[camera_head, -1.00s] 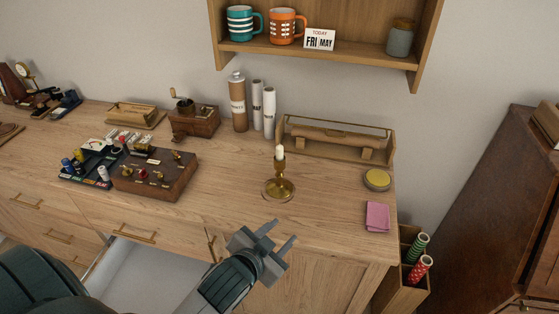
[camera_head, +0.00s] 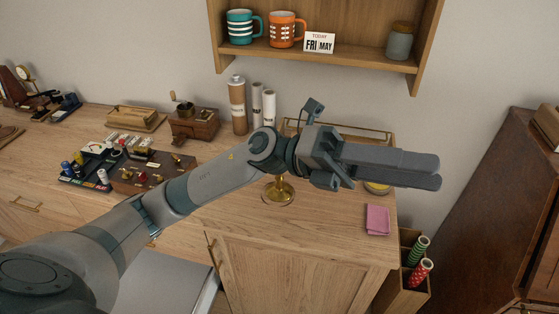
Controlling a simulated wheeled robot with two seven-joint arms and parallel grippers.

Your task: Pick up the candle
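The candle's brass holder (camera_head: 281,191) stands on the wooden cabinet top; only its round base and lower stem show. The candle itself is hidden behind my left arm's wrist. My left gripper (camera_head: 436,174) is raised in front of the cabinet, its fingers pointing right, past the candle. The two fingers overlap in this view, so I cannot tell how far apart they are. Nothing shows held in it. My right gripper is not in view.
A yellow-lidded tin (camera_head: 378,188) is partly hidden behind the gripper. A pink pad (camera_head: 377,219) lies at the right edge. A wooden rack (camera_head: 377,132), paper rolls (camera_head: 256,101) and a grinder (camera_head: 194,122) stand at the back. A shelf with mugs (camera_head: 283,28) hangs above.

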